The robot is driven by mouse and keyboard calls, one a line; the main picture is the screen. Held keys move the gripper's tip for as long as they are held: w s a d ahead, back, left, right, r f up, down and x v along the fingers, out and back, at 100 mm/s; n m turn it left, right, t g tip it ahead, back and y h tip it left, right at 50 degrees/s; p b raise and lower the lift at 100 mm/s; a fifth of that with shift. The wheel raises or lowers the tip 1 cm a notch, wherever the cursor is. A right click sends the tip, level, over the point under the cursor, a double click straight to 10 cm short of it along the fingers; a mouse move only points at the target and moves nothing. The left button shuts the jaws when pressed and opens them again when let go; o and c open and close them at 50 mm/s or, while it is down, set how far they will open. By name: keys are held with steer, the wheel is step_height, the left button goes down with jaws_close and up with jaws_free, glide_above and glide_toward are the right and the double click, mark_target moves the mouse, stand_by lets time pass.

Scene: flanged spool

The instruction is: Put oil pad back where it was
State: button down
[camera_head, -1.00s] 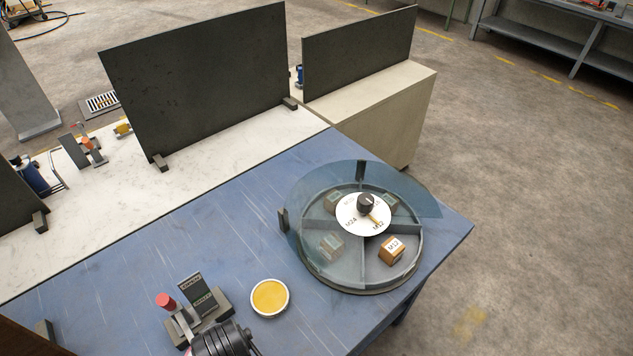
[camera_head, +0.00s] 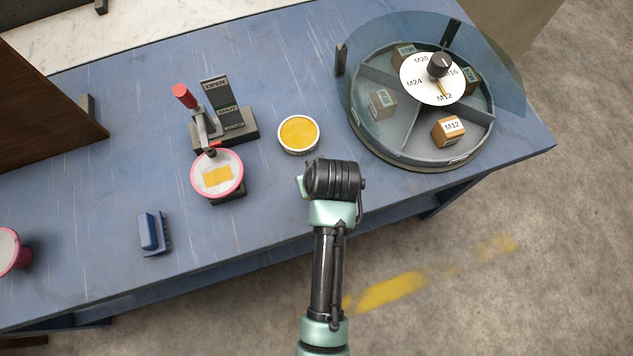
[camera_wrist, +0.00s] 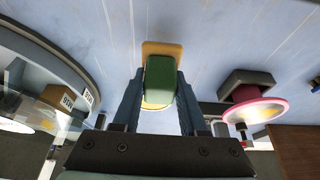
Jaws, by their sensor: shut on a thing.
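My gripper (camera_wrist: 160,82) is shut on a pad with a green body (camera_wrist: 159,74) and a yellow base (camera_wrist: 162,47), which I take to be the oil pad. In the head view my arm hides the pad and the fingertips. A round white-rimmed dish with a yellow inside (camera_head: 298,133) stands on the blue table, just beyond my wrist. In the wrist view part of a yellow round shape (camera_wrist: 155,106) shows behind the pad. I cannot tell whether the pad touches anything.
A pink-flanged spool (camera_head: 217,174) sits by a red-knobbed clamp (camera_head: 184,96), left of the dish. A round divided carousel (camera_head: 415,148) with labelled blocks stands right. A blue brush-like block (camera_head: 150,232) lies front left. Blue table (camera_head: 270,220) is bare between them.

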steer(key=shift+f, duration=1.95)
steer(key=shift+f, duration=0.15)
steer(key=shift+c, duration=2.2)
jaws_free()
